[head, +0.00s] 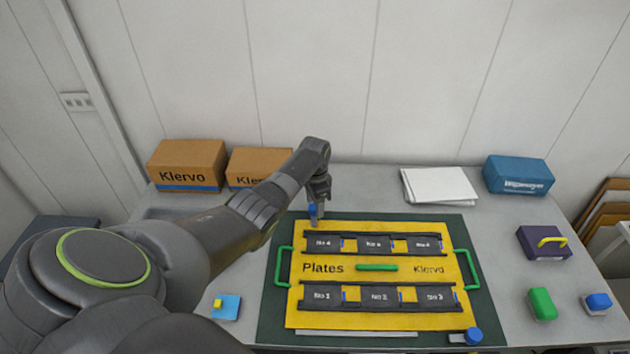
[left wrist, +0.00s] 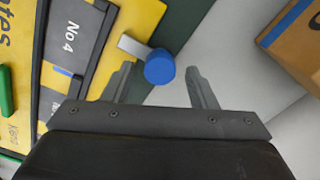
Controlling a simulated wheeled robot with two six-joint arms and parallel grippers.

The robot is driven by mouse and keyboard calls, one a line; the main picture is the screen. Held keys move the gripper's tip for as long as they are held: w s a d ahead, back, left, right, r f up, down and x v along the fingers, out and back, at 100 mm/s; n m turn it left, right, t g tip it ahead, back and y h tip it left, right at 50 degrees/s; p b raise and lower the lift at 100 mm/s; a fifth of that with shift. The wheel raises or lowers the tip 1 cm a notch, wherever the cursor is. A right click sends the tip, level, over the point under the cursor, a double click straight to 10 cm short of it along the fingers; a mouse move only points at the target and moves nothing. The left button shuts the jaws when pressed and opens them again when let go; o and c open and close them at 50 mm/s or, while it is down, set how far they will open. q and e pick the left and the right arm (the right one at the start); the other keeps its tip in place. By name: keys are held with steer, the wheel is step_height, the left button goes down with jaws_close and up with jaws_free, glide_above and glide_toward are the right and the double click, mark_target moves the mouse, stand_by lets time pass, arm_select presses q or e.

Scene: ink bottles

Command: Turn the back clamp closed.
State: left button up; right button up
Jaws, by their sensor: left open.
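The back clamp has a round blue knob (left wrist: 159,67) with a short grey bar (left wrist: 132,46) pointing toward the yellow plate board (left wrist: 112,14). The bar's tip shows against the board's edge; I cannot tell how it bears on it. My left gripper (left wrist: 160,72) is open, pointing down, with a finger on each side of the knob and gaps between. In the head view my left gripper (head: 317,203) is at the board's back left corner and the knob (head: 313,211) is partly hidden. My right gripper is not in view.
The yellow board (head: 400,282) holds dark numbered plates on a dark green mat (head: 474,228). A front clamp with a blue knob (head: 473,336) is at front right. Cardboard boxes (head: 187,164) stand back left. Papers (head: 439,185) and a blue box (head: 518,175) lie back right.

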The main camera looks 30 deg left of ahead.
arm_select(q)
step_height(320, 180, up, 17)
steer(key=b, duration=0.1)
steer(key=shift+b, duration=0.35)
steer(key=shift+s+f, duration=0.1)
steer(key=shift+f, duration=0.1)
